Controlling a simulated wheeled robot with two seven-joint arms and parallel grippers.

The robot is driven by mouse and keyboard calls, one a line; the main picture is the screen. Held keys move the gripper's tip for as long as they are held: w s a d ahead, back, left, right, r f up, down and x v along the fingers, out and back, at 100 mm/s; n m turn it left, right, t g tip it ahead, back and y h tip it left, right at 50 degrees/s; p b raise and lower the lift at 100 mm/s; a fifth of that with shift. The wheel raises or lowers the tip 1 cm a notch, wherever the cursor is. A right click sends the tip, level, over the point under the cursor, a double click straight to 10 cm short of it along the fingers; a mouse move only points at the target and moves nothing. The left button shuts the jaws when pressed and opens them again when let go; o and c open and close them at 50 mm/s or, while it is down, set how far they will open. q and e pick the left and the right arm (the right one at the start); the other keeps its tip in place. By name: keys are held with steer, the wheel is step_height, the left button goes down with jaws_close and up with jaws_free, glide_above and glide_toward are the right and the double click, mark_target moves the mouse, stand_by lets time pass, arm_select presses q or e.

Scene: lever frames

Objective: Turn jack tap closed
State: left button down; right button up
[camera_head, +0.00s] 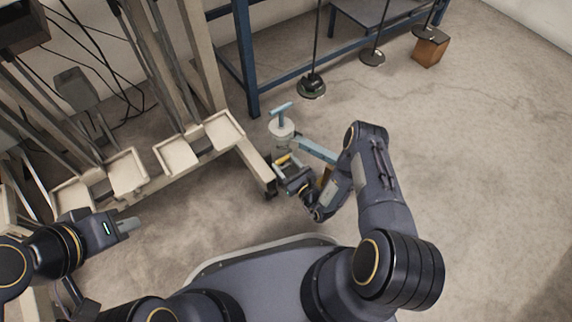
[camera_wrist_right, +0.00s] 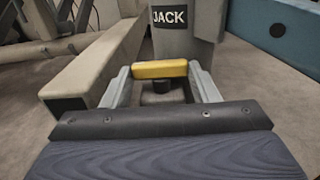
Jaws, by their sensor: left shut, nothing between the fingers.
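The jack is a pale post with a blue T-handle (camera_head: 281,112) on top and a light blue arm (camera_head: 315,150) to its right. In the right wrist view its grey body carries a black JACK label (camera_wrist_right: 170,17). The tap is a yellow bar (camera_wrist_right: 160,69) on a dark stem low on the jack. My right gripper (camera_head: 285,163) is at the tap. In the right wrist view its fingers (camera_wrist_right: 161,80) stand wide apart, one at each end of the bar; whether they press on it I cannot tell. My left gripper (camera_head: 131,224) is shut and empty, far left of the jack.
A beige frame with shallow trays (camera_head: 179,155) stands left of the jack, its beam (camera_head: 253,164) close to my right gripper. A blue metal bench (camera_head: 245,60) is behind. Round-based stands (camera_head: 312,88) and a brown block (camera_head: 430,52) are at the back. Floor on the right is clear.

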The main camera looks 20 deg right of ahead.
steer(key=shift+c, duration=0.6)
steer(key=shift+a+m+t+h, duration=0.1)
steer(key=shift+m+t+h, duration=0.2)
steer(key=shift+m+h, duration=0.7)
steer(key=o, duration=0.7)
steer(key=shift+n, duration=0.4)
